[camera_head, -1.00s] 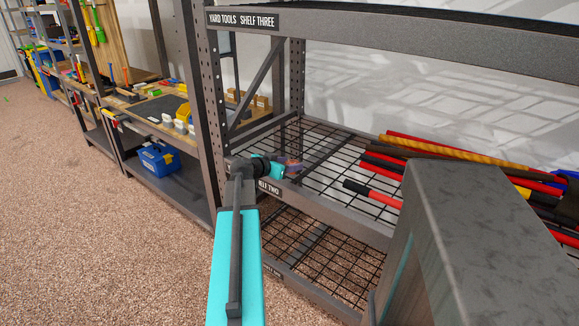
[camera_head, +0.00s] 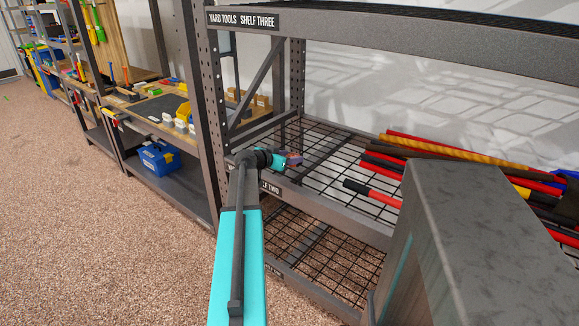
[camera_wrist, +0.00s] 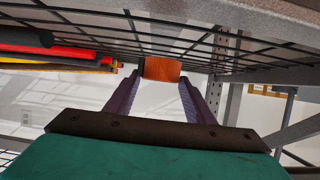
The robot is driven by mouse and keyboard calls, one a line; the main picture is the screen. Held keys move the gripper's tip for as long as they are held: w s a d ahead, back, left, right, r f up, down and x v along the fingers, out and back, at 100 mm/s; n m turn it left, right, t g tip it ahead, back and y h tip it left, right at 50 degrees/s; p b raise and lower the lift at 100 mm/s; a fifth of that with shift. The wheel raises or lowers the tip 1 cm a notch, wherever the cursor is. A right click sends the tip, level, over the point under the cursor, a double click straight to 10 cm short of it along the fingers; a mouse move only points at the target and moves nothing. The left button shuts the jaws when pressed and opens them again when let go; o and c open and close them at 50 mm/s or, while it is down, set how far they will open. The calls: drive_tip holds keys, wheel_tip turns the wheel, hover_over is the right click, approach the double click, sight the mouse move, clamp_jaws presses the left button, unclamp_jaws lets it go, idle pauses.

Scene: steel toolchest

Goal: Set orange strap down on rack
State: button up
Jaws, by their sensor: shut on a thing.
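The orange strap (camera_wrist: 162,69) shows in the wrist view as a small orange-brown block between the tips of my gripper (camera_wrist: 158,85). My gripper is shut on it. In the head view my gripper (camera_head: 292,160) is over the left part of the rack's middle wire shelf (camera_head: 325,150), labelled Shelf Two. The strap is too small there to make out clearly. I cannot tell whether the strap touches the wires.
Red, black and yellow long-handled tools (camera_head: 460,160) lie on the right of the same shelf. The upper shelf beam (camera_head: 400,35) spans above, and a rack post (camera_head: 210,110) stands left. Bare wire mesh lies around my gripper.

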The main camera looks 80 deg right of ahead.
drive_tip(key=shift+f, duration=1.7)
drive_tip(key=shift+f, duration=0.1)
drive_tip(key=o, duration=1.1)
drive_tip(key=v, duration=1.2)
